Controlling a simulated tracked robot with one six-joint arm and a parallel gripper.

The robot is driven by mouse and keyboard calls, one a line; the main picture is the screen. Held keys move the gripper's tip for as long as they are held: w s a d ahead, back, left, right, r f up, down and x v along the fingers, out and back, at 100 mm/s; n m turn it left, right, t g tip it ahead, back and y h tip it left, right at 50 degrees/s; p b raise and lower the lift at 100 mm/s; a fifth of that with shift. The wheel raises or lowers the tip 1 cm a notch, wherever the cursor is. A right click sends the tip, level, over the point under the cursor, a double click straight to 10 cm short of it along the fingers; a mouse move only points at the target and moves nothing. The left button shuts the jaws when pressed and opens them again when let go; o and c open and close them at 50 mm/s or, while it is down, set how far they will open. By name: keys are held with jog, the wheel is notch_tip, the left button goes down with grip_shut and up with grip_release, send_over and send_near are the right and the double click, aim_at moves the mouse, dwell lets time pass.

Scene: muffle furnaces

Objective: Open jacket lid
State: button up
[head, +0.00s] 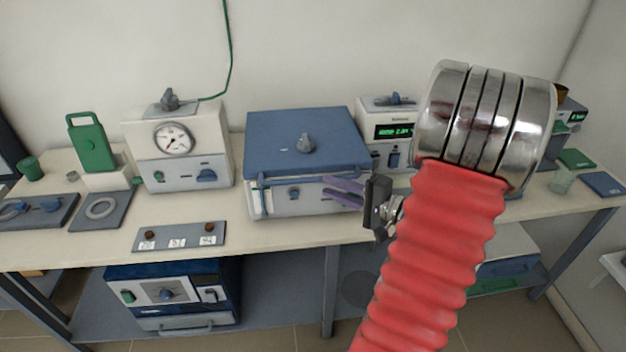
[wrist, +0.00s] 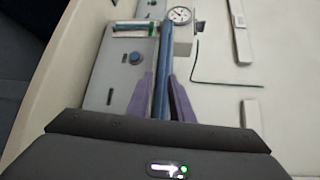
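The blue jacket lid (head: 300,140) lies flat, closed on a pale box (head: 272,205) at the middle of the bench, with a grey knob on top. A blue bar (head: 290,181) runs along its front edge. My gripper (head: 326,187) reaches in from the right at the front of the box, its purple fingers apart. In the wrist view, the fingers (wrist: 161,78) stand on either side of the blue bar (wrist: 165,50). I cannot tell whether they touch it.
A gauge unit (head: 178,150) stands left of the box and a unit with a green display (head: 393,131) behind right. A label plate (head: 180,237) lies in front at left. A blue furnace (head: 172,290) is on the lower shelf. My red-sleeved arm covers the bench's right part.

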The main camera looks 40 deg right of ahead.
aim_at(312, 181)
jog(key=shift+x, duration=3.6)
jog(key=shift+r, duration=0.1)
jog(key=shift+c, duration=0.7)
grip_shut()
jog(key=shift+s+d, duration=0.1)
jog(key=shift+d, duration=0.15)
jog(key=shift+a, duration=0.15)
